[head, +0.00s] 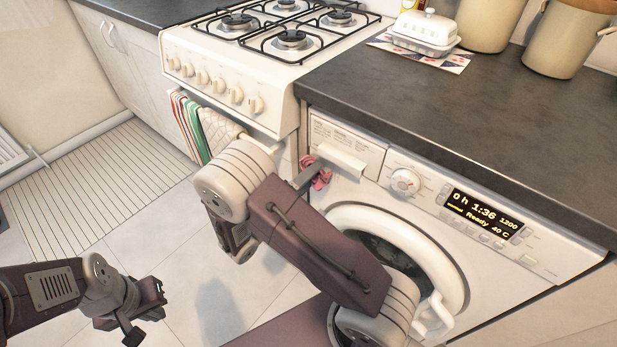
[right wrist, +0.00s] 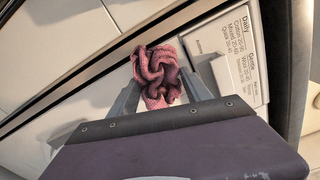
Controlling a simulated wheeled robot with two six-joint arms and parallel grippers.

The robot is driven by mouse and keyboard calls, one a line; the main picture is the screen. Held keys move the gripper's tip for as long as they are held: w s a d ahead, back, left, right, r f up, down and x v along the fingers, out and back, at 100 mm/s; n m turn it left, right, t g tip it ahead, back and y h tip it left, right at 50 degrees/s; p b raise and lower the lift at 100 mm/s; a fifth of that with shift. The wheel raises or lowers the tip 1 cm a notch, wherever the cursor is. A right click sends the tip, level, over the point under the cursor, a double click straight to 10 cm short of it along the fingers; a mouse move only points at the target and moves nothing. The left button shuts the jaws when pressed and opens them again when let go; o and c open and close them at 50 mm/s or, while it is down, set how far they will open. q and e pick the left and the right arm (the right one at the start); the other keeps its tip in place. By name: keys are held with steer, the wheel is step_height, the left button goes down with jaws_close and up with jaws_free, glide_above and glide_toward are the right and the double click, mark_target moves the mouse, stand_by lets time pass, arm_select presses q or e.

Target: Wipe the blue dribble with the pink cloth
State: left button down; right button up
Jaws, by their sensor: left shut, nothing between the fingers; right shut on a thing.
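The pink cloth (head: 322,177) is crumpled and held in front of the washer's upper left, just below the detergent drawer. My right gripper (head: 310,174) is shut on it, its hand partly hidden by my arm. In the right wrist view the bunched cloth (right wrist: 158,72) sits between the two fingertips, near the printed drawer front (right wrist: 225,55). I cannot tell whether the cloth touches the washer. My left gripper (head: 148,310) is shut and empty, low over the floor at the lower left. I see no blue dribble in either view; my right arm covers part of the washer front.
The washer (head: 375,195) stands under a dark counter (head: 480,110), its round door (head: 455,270) behind my right arm. A gas stove (head: 225,75) with a striped towel (head: 186,125) is to the left. A butter dish (head: 425,30) stands on the counter.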

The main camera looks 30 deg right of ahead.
mark_target(321, 183)
steer(key=shift+w+d+p, duration=0.25)
steer(key=shift+d+p, duration=0.05)
steer(key=shift+d, duration=0.25)
steer(key=shift+s+d+r+p, duration=0.1)
steer(key=shift+s+p, duration=0.2)
steer(key=shift+s, duration=0.1)
steer(key=shift+s+d+p, duration=0.3)
steer(key=shift+s+p, duration=0.2)
steer(key=shift+s, duration=0.3)
steer(key=shift+s+d, duration=0.15)
steer(key=shift+s, duration=0.3)
